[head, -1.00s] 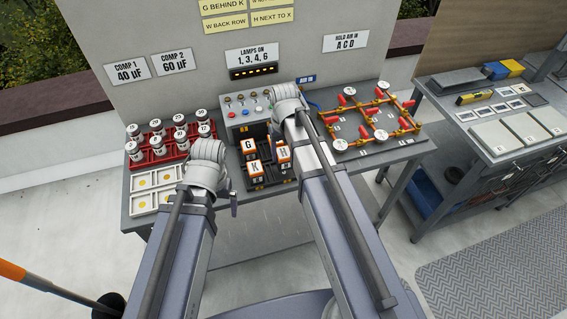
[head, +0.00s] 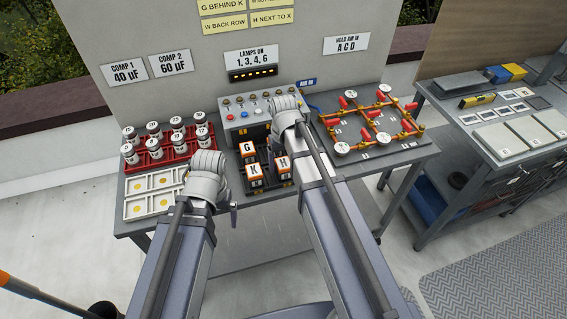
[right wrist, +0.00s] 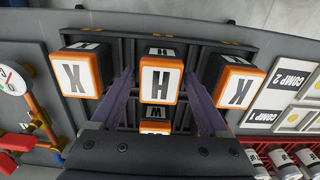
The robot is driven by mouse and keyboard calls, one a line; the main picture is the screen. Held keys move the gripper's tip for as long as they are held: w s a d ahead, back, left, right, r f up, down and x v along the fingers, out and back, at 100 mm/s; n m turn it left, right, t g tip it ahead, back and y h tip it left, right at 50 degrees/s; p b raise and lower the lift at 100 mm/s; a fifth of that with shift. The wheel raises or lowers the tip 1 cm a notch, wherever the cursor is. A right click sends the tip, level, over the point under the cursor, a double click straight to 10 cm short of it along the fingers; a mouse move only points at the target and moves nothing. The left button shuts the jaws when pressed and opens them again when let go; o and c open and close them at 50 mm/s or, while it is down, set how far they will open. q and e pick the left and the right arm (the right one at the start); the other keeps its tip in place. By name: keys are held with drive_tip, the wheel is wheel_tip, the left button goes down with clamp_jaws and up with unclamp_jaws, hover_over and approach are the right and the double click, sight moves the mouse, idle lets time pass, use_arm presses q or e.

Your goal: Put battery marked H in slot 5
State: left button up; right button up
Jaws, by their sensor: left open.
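The H battery (right wrist: 161,80), orange with a white label, stands in the middle of the near row of the black tray (right wrist: 205,45). It also shows in the head view (head: 284,163). The K battery (right wrist: 236,87) and X battery (right wrist: 79,76) stand on either side; the W battery (right wrist: 154,113) is behind H. The G battery (head: 247,148) is behind K (head: 255,170). My left gripper (head: 233,213) is open, empty, at the bench's front edge.
A red rack of capacitors (head: 178,152) and a white tray (head: 150,205) lie left of the batteries. A pipe board with red valves (head: 370,125) lies right. A control box (head: 240,117) stands behind, with note signs on the wall.

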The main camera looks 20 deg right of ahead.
sight(284, 163)
drive_tip(key=shift+o, duration=0.5)
drive_tip(key=shift+r, duration=0.1)
wheel_tip(284, 163, up, 12)
drive_tip(key=p, duration=1.2)
wheel_tip(284, 163, down, 12)
drive_tip(key=b, duration=1.2)
